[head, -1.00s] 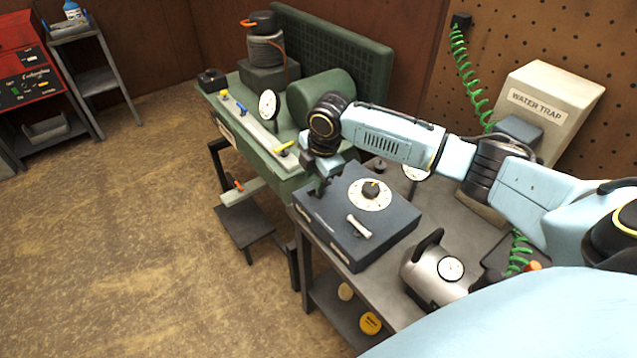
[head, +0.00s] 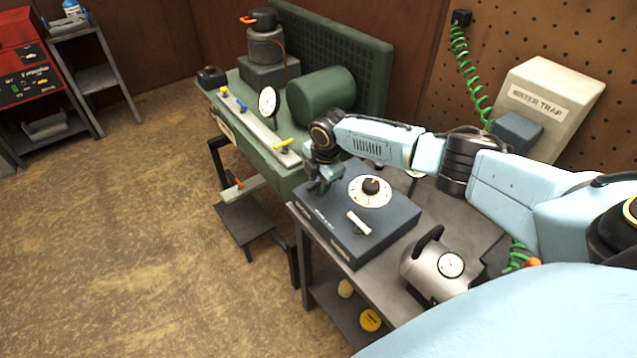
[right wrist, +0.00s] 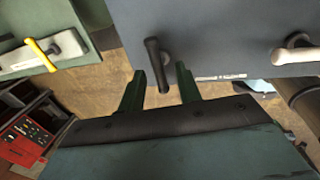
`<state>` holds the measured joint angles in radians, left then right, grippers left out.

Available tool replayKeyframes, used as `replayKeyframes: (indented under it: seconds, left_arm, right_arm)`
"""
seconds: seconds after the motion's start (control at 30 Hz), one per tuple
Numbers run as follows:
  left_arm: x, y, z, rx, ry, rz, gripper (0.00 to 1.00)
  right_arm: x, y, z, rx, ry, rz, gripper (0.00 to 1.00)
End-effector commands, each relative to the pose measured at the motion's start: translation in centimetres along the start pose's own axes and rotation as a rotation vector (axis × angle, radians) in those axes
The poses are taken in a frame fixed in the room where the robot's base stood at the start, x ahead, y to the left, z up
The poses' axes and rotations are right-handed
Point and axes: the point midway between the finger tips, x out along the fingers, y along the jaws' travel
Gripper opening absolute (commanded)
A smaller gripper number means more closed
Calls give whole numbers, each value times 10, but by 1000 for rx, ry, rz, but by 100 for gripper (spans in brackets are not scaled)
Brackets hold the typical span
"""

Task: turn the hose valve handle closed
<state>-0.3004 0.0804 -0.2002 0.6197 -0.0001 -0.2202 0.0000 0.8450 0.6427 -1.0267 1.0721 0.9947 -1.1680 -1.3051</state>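A white bar handle (head: 359,222) is on the box top, beside a round dial (head: 370,190). I cannot tell from markings which handle is the hose valve's. My left gripper is not in view.
A green machine (head: 255,140) with a yellow lever (head: 284,145) stands left of the box. A silver tank with a gauge (head: 430,270) stands on the bench (head: 385,292) to the right. A water trap (head: 548,105) is behind.

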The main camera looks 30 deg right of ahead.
Motion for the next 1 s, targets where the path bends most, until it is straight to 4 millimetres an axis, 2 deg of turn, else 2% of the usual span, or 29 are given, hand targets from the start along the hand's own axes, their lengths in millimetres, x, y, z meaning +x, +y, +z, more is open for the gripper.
replayKeyframes:
  seconds: [0.13,0.47,0.73,1.0]
  left_arm:
    - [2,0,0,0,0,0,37]
    - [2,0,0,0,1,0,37]
    - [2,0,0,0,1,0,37]
    - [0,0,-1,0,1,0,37]
  right_arm:
    - [10,0,0,1,0,1,34]
    - [12,0,0,0,0,1,34]
    - [12,0,0,0,0,1,0]
    - [12,0,0,16,-3,1,0]
